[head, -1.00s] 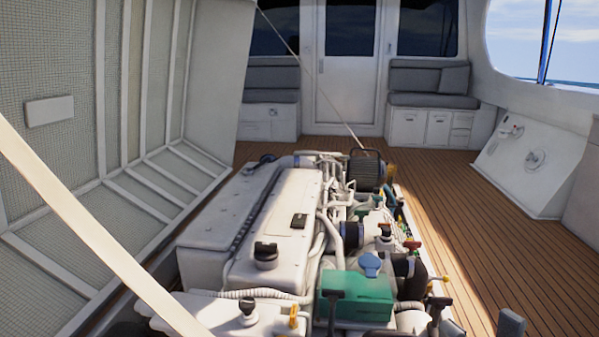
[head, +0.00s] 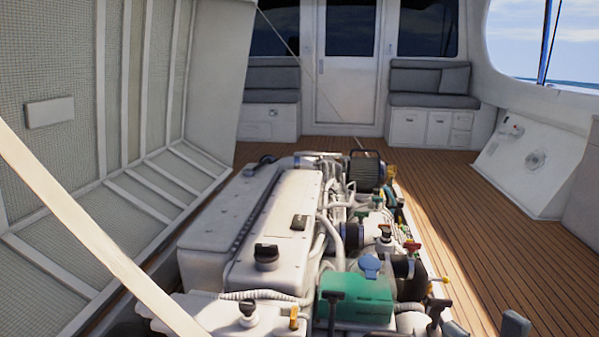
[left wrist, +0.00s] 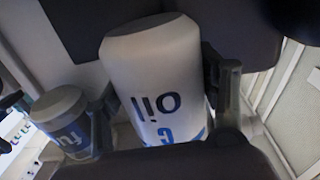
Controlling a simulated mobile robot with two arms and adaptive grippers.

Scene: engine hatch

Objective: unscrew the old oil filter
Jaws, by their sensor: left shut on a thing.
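In the left wrist view, a white oil filter (left wrist: 150,62) with dark "oil" lettering and blue marks fills the middle. My left gripper (left wrist: 165,105) is shut on it, with one dark finger on each side of the canister. The filter's far end, where it would meet its mount, is hidden, so I cannot tell whether it is seated. The head view shows the white engine (head: 275,220), but neither the filter nor my left gripper.
A smaller canister with a blue band (left wrist: 62,120) stands close beside the left finger in the left wrist view. In the head view, a green box (head: 357,298), hoses and black handles crowd the engine's near right. The raised hatch (head: 60,160) stands at left. Wooden deck (head: 480,235) at right is clear.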

